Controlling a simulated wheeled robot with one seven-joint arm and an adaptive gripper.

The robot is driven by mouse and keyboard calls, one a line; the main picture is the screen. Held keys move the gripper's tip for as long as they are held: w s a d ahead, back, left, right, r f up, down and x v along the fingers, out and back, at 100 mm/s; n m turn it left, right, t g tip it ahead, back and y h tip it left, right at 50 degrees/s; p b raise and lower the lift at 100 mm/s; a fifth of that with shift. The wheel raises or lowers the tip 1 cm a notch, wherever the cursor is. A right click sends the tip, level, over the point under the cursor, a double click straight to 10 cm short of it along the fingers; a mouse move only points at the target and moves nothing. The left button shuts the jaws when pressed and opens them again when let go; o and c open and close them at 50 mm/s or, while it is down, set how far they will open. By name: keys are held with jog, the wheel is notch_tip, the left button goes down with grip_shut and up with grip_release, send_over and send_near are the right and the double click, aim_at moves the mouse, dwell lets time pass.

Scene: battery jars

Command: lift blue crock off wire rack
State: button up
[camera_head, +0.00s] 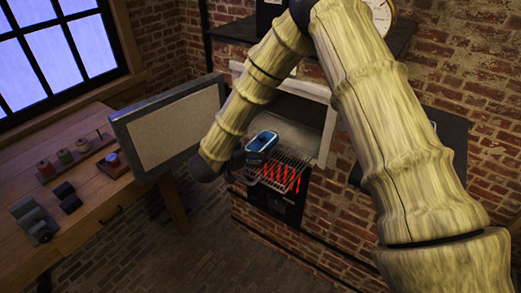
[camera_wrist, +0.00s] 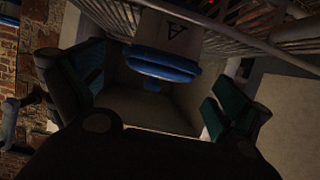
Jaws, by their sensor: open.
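The blue crock (camera_head: 262,142) sits on the wire rack (camera_head: 278,172) in front of the furnace opening. In the wrist view the blue crock (camera_wrist: 163,65) shows a blue rounded end and a pale patch with a dark letter A. The bars of the wire rack (camera_wrist: 265,40) run across the top right there. My gripper (camera_wrist: 155,98) is open, with one dark finger to the left and one to the right, and the crock appears just beyond the gap between them. In the head view my arm's end is at the crock's left, and the fingers are mostly hidden.
Red glowing bars (camera_head: 280,180) show beneath the rack. An open furnace door (camera_head: 170,125) stands to the left of my wrist. A wooden bench (camera_head: 95,200) at the left holds spools and dark blocks. A dark shelf (camera_head: 440,130) is at the right, behind my arm.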

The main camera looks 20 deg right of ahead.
aim_at(255, 147)
jog(key=p+x, duration=0.2)
jog(key=x, duration=0.2)
jog(key=shift+d+r, duration=0.1)
jog(key=shift+w+d+f, duration=0.15)
jog(key=shift+d+f, duration=0.05)
jog(key=shift+f, duration=0.05)
jog(key=shift+c, duration=0.2)
jog(key=c, duration=1.5)
